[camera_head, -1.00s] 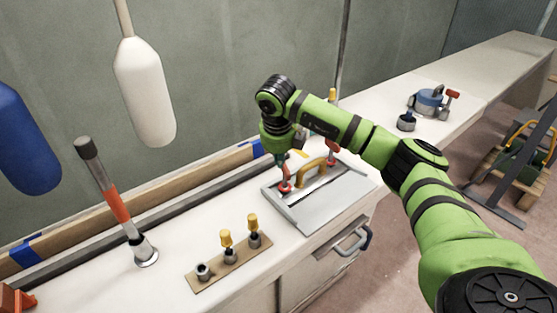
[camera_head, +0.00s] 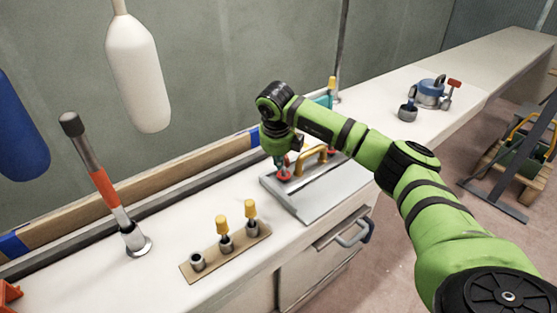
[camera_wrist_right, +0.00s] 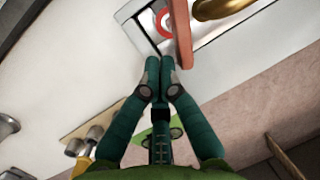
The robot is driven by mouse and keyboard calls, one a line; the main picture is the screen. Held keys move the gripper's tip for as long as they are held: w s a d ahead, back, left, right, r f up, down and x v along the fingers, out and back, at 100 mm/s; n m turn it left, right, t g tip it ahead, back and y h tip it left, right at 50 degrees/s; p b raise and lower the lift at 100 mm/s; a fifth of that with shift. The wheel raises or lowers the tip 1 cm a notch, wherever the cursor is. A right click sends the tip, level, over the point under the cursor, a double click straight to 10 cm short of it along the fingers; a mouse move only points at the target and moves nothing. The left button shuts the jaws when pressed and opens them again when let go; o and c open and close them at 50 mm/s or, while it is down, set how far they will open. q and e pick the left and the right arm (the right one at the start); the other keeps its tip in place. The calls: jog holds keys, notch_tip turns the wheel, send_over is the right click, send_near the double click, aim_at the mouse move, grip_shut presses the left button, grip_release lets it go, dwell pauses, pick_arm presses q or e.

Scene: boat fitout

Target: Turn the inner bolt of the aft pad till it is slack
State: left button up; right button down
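A grey framed plate (camera_head: 325,193) with a yellow arched handle (camera_head: 312,153) lies on the white bench. A red round part (camera_head: 284,176) sits near its left side, directly under my right gripper (camera_head: 281,166). In the right wrist view, my right gripper's (camera_wrist_right: 159,68) two green fingers lie almost together with nothing visible between them. Their tips are beside the lower end of a red bar (camera_wrist_right: 182,35); I cannot tell whether they touch it. A red ring (camera_wrist_right: 164,22) shows just beyond. I cannot make out which part is the inner bolt of the aft pad. My left gripper is out of view.
A wooden strip (camera_head: 208,262) with yellow-topped pegs stands left of the plate. A tilted orange-and-grey post (camera_head: 105,186) stands farther left. A blue-grey tool (camera_head: 430,95) and a small grey cup (camera_head: 407,112) sit to the right. White (camera_head: 140,80) and blue (camera_head: 22,135) fenders hang at left.

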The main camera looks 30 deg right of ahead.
jog(key=shift+s+d, duration=0.1)
jog(key=shift+d, duration=0.55)
jog(key=shift+a, duration=0.1)
notch_tip(320, 180, up, 6)
jog(key=a+p, duration=0.2)
jog(key=p, duration=0.3)
jog(key=shift+s+a, duration=0.25)
jog(key=shift+s, duration=0.1)
dwell(0.4)
dwell(0.4)
